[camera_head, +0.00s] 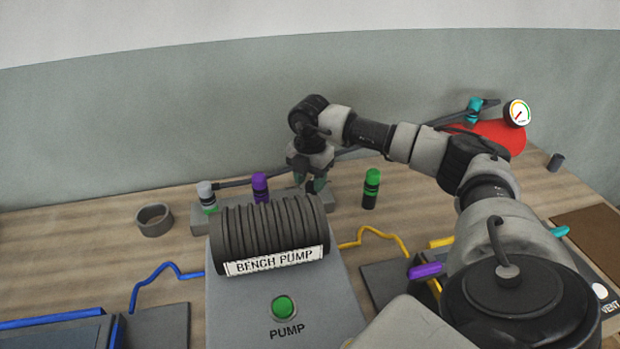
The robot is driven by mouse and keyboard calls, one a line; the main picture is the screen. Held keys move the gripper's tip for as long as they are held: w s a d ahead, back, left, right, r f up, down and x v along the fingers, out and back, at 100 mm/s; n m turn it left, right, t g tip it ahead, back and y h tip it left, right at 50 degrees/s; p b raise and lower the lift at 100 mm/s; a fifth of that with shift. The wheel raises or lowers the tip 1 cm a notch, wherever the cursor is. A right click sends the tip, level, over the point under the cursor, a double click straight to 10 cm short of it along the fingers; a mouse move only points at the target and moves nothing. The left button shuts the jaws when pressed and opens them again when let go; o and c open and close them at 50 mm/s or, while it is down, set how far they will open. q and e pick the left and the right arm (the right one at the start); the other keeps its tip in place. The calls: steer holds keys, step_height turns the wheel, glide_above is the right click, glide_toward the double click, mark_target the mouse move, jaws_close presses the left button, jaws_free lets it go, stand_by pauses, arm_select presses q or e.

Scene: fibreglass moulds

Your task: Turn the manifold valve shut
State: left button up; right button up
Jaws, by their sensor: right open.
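A low grey block, which looks like the manifold (197,222), lies behind the bench pump, partly hidden by it. A grey-topped fitting with a green band (207,197) stands at its left end, and a purple fitting (260,187) stands further right. My right gripper (311,184) points down over the block's right end, fingers apart. Its fingers have greenish tips. The gripper covers whatever is between or below them, so I cannot tell whether it touches a valve handle. My left gripper is out of view.
The bench pump (222,240) with its green button (284,307) fills the front middle. A green fitting (371,188) stands just right of my gripper. A red vessel (487,133) with a gauge (517,113) stands behind my right arm.

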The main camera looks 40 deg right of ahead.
steer(key=shift+f, duration=0.2)
jaws_close()
steer(key=shift+n, duration=0.4)
steer(key=n, duration=0.3)
steer(key=shift+s+n, duration=0.1)
steer(key=shift+n, duration=0.3)
steer(key=n, duration=0.4)
steer(key=shift+d+n, duration=0.1)
steer(key=shift+n, duration=0.2)
steer(key=n, duration=0.4)
steer(key=shift+s+d, duration=0.1)
steer(key=n, duration=0.4)
steer(key=shift+d+n+b, duration=0.1)
steer(key=shift+n+b, duration=0.2)
steer(key=shift+b, duration=0.1)
